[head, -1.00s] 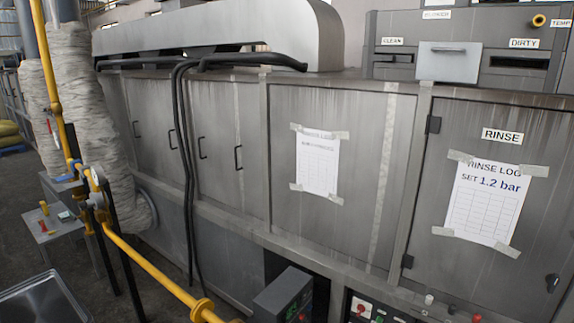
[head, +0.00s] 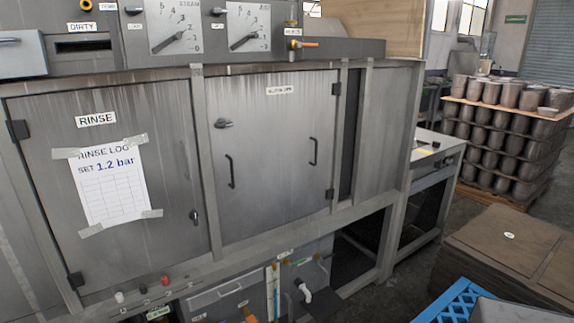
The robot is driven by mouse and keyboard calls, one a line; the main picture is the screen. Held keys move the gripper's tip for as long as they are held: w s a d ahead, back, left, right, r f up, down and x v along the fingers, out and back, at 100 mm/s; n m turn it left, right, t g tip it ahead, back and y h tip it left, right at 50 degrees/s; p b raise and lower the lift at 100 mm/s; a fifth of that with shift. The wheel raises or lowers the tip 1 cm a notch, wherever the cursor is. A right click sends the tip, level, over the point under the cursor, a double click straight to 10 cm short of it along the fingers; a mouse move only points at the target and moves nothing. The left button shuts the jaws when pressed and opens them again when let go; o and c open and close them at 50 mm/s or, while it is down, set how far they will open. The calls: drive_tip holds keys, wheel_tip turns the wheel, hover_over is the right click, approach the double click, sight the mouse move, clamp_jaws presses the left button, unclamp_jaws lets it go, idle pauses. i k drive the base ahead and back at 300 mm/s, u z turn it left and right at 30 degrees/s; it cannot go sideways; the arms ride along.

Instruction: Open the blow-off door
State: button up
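In the head view a closed grey metal door (head: 275,165) stands right of the rinse door. A small label at its top right looks like "BLOW-OFF", though the print is hard to read. It has a dark latch handle (head: 223,123) at its upper left, two vertical bar handles, at left (head: 231,171) and at right (head: 313,151), and hinges on its right edge. My gripper is not in view.
The closed rinse door (head: 170,185), with a taped log sheet (head: 108,184), is at left. Two gauges sit above. Stacked pots (head: 495,140) stand at right. Brown boxes (head: 505,255) and a blue crate (head: 445,305) occupy the lower right. Floor shows between machine and boxes.

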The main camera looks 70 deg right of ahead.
sight(271, 167)
drive_tip(key=z, duration=4.85)
drive_tip(key=i, duration=0.15)
drive_tip(key=u, duration=2.85)
drive_tip(key=k, duration=0.55)
drive_tip(key=i, duration=0.45)
drive_tip(key=z, duration=0.15)
